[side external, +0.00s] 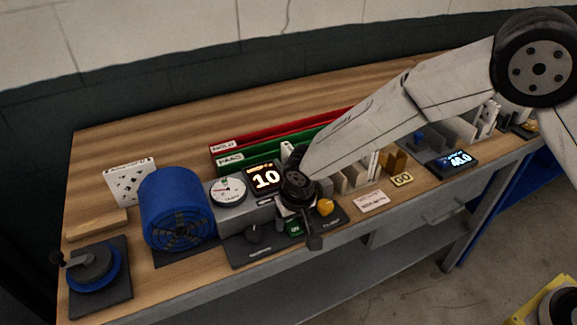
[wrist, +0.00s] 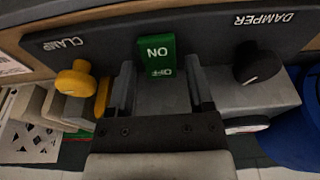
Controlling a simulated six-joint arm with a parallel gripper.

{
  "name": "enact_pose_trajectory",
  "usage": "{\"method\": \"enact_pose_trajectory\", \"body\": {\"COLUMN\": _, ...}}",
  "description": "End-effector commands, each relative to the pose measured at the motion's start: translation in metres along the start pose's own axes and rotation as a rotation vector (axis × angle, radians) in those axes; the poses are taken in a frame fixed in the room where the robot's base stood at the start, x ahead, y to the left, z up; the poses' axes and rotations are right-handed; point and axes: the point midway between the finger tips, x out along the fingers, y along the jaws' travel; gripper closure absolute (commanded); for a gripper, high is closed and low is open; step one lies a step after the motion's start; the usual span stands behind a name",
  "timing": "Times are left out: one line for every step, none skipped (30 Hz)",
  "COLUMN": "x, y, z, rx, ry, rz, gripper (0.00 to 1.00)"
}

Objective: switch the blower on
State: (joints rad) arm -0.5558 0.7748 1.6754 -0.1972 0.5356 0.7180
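The blower, a blue drum with a dark grille (side external: 178,208), stands on the left part of the bench. Its blue side shows at the right edge of the wrist view (wrist: 297,108). A green rocker switch (wrist: 156,55) marked ON and OFF sits on a dark panel, between the CLAMP and DAMPER knobs. It shows small in the side view (side external: 293,228). My gripper (wrist: 160,82) is open and empty, its fingers apart to either side of the switch's line. I cannot tell whether they touch the panel or which way the rocker is pressed.
The yellow clamp knob (wrist: 76,79) is close beside one finger and the black damper knob (wrist: 256,63) beside the other. Red (side external: 285,128) and green trays lie farther back.

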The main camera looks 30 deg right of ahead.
Motion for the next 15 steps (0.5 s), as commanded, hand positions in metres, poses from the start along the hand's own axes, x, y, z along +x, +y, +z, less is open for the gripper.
{"method": "enact_pose_trajectory", "body": {"x": 0.0, "y": 0.0, "z": 0.0, "rx": 0.0, "ry": 0.0, "rz": 0.0, "gripper": 0.21}}
{"method": "enact_pose_trajectory", "body": {"x": 0.0, "y": 0.0, "z": 0.0001, "rx": 0.0, "ry": 0.0, "rz": 0.0, "gripper": 0.21}}
{"method": "enact_pose_trajectory", "body": {"x": 0.0001, "y": 0.0, "z": 0.0002, "rx": 0.0, "ry": -0.001, "rz": 0.0, "gripper": 0.21}}
{"method": "enact_pose_trajectory", "body": {"x": 0.0001, "y": 0.0, "z": 0.0002, "rx": 0.0, "ry": -0.001, "rz": 0.0, "gripper": 0.21}}
{"method": "enact_pose_trajectory", "body": {"x": 0.0002, "y": 0.0, "z": 0.0003, "rx": 0.0, "ry": -0.001, "rz": 0.0, "gripper": 0.21}}
{"method": "enact_pose_trajectory", "body": {"x": 0.0002, "y": 0.0, "z": 0.0004, "rx": 0.0, "ry": -0.001, "rz": 0.001, "gripper": 0.21}}
{"method": "enact_pose_trajectory", "body": {"x": 0.0003, "y": 0.0, "z": 0.0004, "rx": 0.0, "ry": -0.002, "rz": 0.001, "gripper": 0.21}}
{"method": "enact_pose_trajectory", "body": {"x": 0.0003, "y": 0.0, "z": 0.0005, "rx": 0.0, "ry": -0.002, "rz": 0.001, "gripper": 0.21}}
{"method": "enact_pose_trajectory", "body": {"x": 0.0003, "y": 0.0, "z": 0.0005, "rx": 0.0, "ry": -0.002, "rz": 0.001, "gripper": 0.21}}
{"method": "enact_pose_trajectory", "body": {"x": 0.0001, "y": 0.0, "z": 0.0006, "rx": 0.0, "ry": -0.002, "rz": 0.001, "gripper": 0.21}}
{"method": "enact_pose_trajectory", "body": {"x": -0.0003, "y": 0.0, "z": 0.0005, "rx": 0.0, "ry": -0.002, "rz": 0.001, "gripper": 0.21}}
{"method": "enact_pose_trajectory", "body": {"x": -0.001, "y": 0.0, "z": 0.0005, "rx": 0.0, "ry": -0.002, "rz": 0.001, "gripper": 0.21}}
{"method": "enact_pose_trajectory", "body": {"x": -0.0019, "y": -0.0001, "z": 0.0005, "rx": 0.0, "ry": -0.002, "rz": 0.001, "gripper": 0.21}}
{"method": "enact_pose_trajectory", "body": {"x": -0.003, "y": -0.0001, "z": 0.0005, "rx": -0.001, "ry": -0.002, "rz": 0.001, "gripper": 0.21}}
{"method": "enact_pose_trajectory", "body": {"x": -0.0048, "y": -0.0001, "z": 0.0004, "rx": -0.001, "ry": -0.002, "rz": 0.001, "gripper": 0.21}}
